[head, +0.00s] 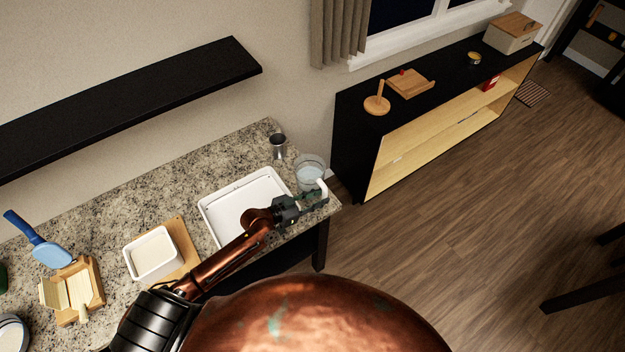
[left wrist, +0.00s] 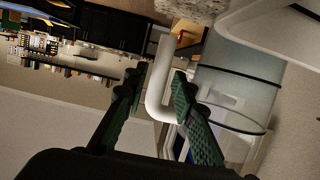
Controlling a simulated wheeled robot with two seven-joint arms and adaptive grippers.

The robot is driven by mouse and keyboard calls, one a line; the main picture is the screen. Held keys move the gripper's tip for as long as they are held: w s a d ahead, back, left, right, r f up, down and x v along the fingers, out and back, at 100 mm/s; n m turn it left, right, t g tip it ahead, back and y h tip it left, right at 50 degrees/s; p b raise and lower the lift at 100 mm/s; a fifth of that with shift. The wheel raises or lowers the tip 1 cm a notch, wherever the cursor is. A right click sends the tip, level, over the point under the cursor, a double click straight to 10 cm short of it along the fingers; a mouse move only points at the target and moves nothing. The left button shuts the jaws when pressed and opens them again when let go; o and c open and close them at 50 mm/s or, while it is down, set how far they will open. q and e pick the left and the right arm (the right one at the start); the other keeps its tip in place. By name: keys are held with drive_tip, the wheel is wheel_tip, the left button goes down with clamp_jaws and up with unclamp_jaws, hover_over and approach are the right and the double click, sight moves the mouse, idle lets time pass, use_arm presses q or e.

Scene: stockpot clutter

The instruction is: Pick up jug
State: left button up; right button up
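The jug (head: 309,168) is clear glass with a white handle (head: 321,187), standing at the right end of the granite counter. In the left wrist view the jug (left wrist: 238,85) fills the right side, and its white handle (left wrist: 158,75) hangs between the fingers. My left gripper (head: 318,197) is at the handle. Its green fingers (left wrist: 157,82) are apart, one on each side of the handle; the right finger looks very close to it, and I cannot tell whether it touches. My right gripper is not in view.
A white tray (head: 214,206) lies beside the jug, under my left arm. A metal cup (head: 278,147) stands behind it. The counter's right edge is close to the jug.

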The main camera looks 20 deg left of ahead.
use_arm(q)
drive_tip(key=x, duration=0.2)
drive_tip(key=shift+w+d, duration=0.25)
drive_tip(key=shift+w, duration=0.05)
clamp_jaws()
drive_tip(key=shift+w+r, duration=0.1)
drive_tip(key=shift+r, duration=0.05)
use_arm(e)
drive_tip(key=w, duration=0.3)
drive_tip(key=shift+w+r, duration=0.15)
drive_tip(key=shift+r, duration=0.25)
